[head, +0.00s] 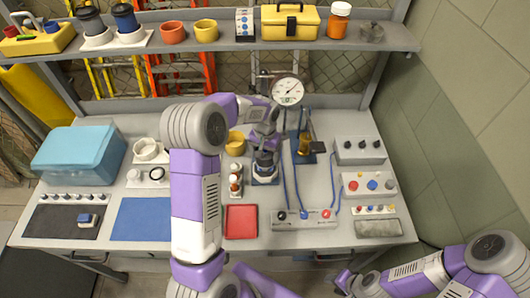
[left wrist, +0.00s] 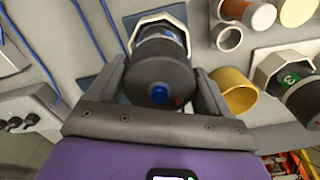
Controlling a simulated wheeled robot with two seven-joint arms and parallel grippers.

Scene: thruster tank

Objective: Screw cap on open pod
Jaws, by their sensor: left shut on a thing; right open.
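My left gripper (head: 265,140) reaches down over the bench. In the left wrist view its fingers (left wrist: 160,88) are shut on a dark round cap (left wrist: 160,84) with a blue dot in its centre. Directly beyond the cap is a pod (left wrist: 158,22) with a pale, many-sided collar. In the head view the pod (head: 265,170) stands upright on a small blue mat, below the gripper. I cannot tell whether the cap touches the pod or is threaded on it. My right arm (head: 480,268) is at the lower right; its gripper is out of view.
A yellow cup (head: 236,143) and small jars (head: 235,180) stand left of the pod. A stand with a dial gauge (head: 288,91) is behind. Another pod marked 3 (left wrist: 300,90) shows in the left wrist view. Control boxes (head: 360,150) are right; a red tray (head: 240,222) is in front.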

